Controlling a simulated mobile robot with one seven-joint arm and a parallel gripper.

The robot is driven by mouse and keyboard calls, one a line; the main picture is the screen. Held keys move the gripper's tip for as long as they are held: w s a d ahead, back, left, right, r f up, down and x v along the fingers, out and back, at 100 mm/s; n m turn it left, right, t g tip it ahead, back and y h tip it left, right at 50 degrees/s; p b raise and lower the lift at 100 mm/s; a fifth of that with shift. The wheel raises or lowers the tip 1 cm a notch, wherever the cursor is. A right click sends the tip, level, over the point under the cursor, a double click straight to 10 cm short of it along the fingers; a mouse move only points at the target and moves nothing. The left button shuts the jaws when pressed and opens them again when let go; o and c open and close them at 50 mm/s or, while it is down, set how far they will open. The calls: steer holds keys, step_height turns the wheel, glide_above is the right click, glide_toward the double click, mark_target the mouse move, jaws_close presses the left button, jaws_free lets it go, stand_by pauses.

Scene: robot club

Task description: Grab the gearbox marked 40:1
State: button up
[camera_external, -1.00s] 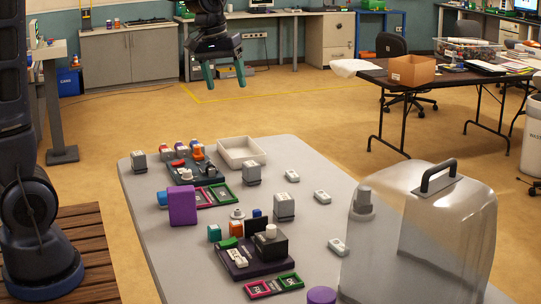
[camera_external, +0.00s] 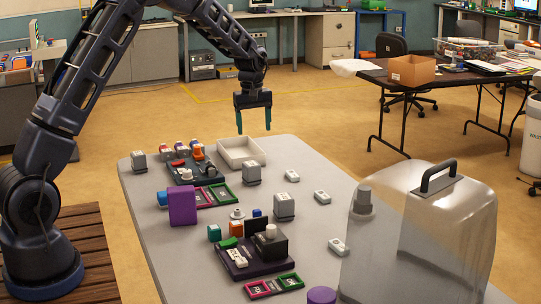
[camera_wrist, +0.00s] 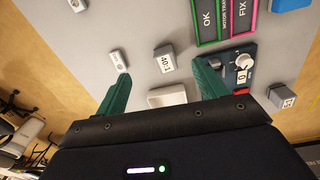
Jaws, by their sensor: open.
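The gearbox marked 40:1 (camera_wrist: 165,60) is a small grey block with a white label on top. In the external view this appears to be the grey block (camera_external: 252,174) beside the white tray (camera_external: 232,145). My gripper (camera_external: 254,128) is open and empty, pointing down above the table's far end. In the wrist view the gearbox lies between and just beyond the fingertips of my gripper (camera_wrist: 164,73), not touched. The white tray (camera_wrist: 168,97) is partly hidden there by my gripper.
A dark board with a dial (camera_wrist: 240,65) lies to the right in the wrist view. A small white labelled piece (camera_wrist: 118,60) lies left of the gearbox. A purple block (camera_external: 182,205) and a clear cover with handle (camera_external: 420,230) stand on the table. Its right side has free room.

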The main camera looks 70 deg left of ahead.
steer(key=n, duration=0.2)
glide_above(251, 164)
step_height(251, 164, down, 7)
steer(key=shift+w+a+f, duration=0.1)
steer(key=shift+w+f, duration=0.05)
step_height(251, 164, down, 11)
steer(key=shift+r, duration=0.15)
steer(key=c, duration=1.2)
